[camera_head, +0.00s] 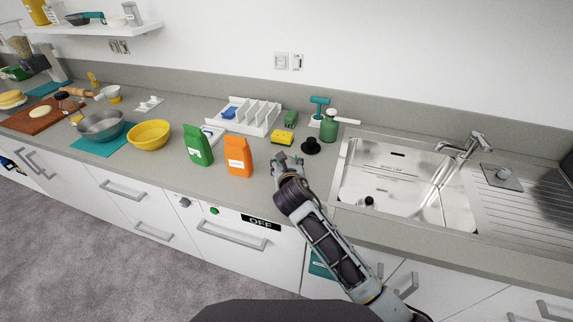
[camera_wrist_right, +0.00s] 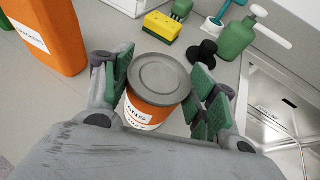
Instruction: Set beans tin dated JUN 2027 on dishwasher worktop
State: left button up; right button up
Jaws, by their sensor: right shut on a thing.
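The beans tin (camera_wrist_right: 160,112) has a grey lid and an orange body with a white label reading "...ANS". The second line of the label, where a date may be, is too small to read. My right gripper (camera_head: 288,162) is shut on the tin, with green pads on both sides of it in the right wrist view. In the head view the tin is hidden or too small to make out. The worktop (camera_head: 236,195) above the dishwasher (camera_head: 225,252), with its "OFF" panel, lies under and left of the gripper. I cannot tell whether the tin touches it. My left gripper is out of view.
An orange packet (camera_head: 238,157) and a green packet (camera_head: 197,146) stand left of the gripper. A yellow sponge (camera_head: 282,137), black plunger-shaped item (camera_head: 311,146) and green pump bottle (camera_head: 329,126) stand behind. The sink (camera_head: 395,190) is on the right.

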jog(key=o, duration=1.4)
jog(key=shift+f, duration=0.1)
jog(key=shift+c, duration=0.2)
jog(key=v, duration=1.2)
